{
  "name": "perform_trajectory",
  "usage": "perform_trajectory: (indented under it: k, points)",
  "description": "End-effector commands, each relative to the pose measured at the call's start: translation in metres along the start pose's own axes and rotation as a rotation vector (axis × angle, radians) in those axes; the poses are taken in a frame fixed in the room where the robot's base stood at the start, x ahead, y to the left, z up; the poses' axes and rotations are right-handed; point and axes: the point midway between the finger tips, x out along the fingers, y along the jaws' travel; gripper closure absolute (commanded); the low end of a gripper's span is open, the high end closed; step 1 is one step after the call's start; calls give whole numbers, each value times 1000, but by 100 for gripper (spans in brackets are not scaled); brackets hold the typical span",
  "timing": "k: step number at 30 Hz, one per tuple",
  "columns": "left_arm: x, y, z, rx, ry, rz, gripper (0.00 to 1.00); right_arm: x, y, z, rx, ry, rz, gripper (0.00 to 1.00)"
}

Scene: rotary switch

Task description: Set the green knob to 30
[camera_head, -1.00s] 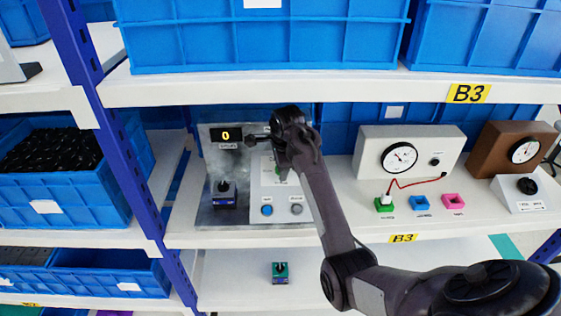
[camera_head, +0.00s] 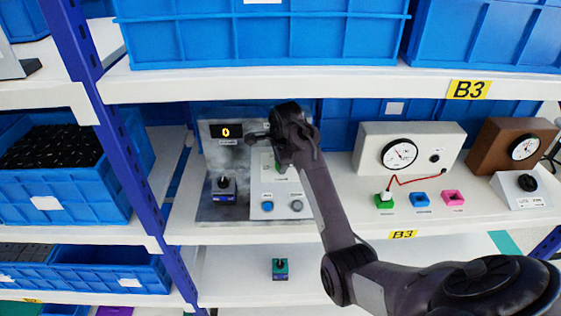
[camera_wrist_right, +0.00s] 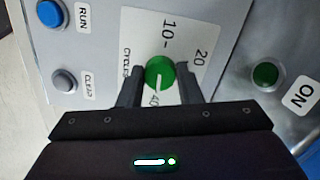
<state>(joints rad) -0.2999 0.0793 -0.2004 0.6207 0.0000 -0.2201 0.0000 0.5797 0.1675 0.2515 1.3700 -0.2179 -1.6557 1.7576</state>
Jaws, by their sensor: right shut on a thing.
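The green knob (camera_wrist_right: 159,72) sits on a pale dial plate (camera_wrist_right: 190,22) with the printed marks 10, 20 and 40 around it. A light pointer line crosses its face, but its exact reading is hard to tell. My right gripper (camera_wrist_right: 160,76) has a finger on each side of the knob and is shut on it. In the head view my right gripper (camera_head: 277,152) covers most of the knob and dial. The display (camera_head: 227,131) on the metal panel (camera_head: 215,160) reads 0. My left gripper is out of view.
Blue (camera_head: 267,206) and grey (camera_head: 297,206) buttons sit below the dial. A black rotary switch (camera_head: 223,184) is at the panel's left. A green button (camera_wrist_right: 265,74) marked ON is beside the dial. A white gauge box (camera_head: 430,145) stands to the right, under the upper shelf (camera_head: 330,86).

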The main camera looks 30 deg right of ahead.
Motion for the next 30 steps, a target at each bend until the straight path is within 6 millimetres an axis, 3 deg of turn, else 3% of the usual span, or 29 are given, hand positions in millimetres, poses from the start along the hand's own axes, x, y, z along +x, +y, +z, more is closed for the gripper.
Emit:
perform_trajectory:
  k: [30]
  points:
    - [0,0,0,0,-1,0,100,0,1,1,-829,45,64,91]
